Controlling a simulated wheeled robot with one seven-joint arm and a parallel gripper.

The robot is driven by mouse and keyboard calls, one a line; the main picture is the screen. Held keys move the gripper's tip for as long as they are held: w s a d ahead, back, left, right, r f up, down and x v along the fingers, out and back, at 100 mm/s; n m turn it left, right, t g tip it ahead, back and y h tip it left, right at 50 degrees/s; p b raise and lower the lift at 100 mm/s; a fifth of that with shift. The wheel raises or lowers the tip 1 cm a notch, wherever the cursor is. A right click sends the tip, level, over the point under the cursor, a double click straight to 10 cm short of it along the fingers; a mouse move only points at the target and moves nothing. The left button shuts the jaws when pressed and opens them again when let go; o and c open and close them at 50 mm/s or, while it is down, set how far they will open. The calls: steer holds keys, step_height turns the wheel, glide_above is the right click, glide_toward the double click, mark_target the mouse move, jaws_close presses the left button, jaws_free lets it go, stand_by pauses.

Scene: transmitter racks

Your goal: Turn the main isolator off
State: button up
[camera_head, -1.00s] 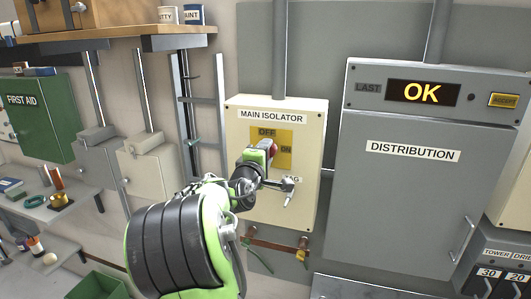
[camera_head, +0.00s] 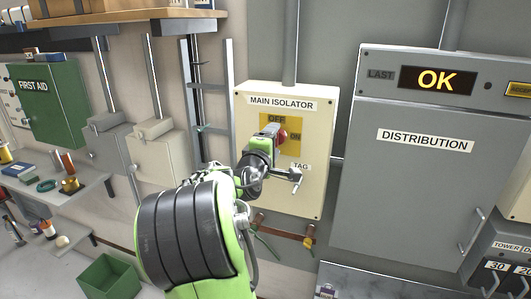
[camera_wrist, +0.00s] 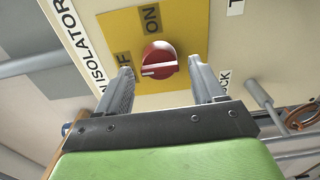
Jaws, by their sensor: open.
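The main isolator (camera_head: 315,135) is a cream wall box with a yellow plate marked OFF at the top and ON at the right. Its red rotary knob (camera_head: 282,136) shows just past my gripper (camera_head: 268,143). In the wrist view the knob (camera_wrist: 159,60) has a white line running nearly across the picture, with ON above it and OFF to its left. My gripper (camera_wrist: 160,70) is open, one finger on each side of the knob, with visible gaps. The left finger partly covers the OFF label. I cannot tell how far the fingertips are from the plate.
A grey distribution cabinet (camera_head: 400,190) with an OK display (camera_head: 437,79) stands to the right. A copper bar (camera_head: 285,232) runs below the isolator. Grey and cream boxes, a green first aid box (camera_head: 45,105) and shelves fill the left. A green bin (camera_head: 108,277) sits low left.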

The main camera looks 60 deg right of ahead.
steer(key=s+a+b, duration=0.2)
steer(key=a, duration=1.2)
steer(key=shift+s+a, duration=0.15)
steer(key=shift+a, duration=0.05)
steer(key=shift+f, duration=0.1)
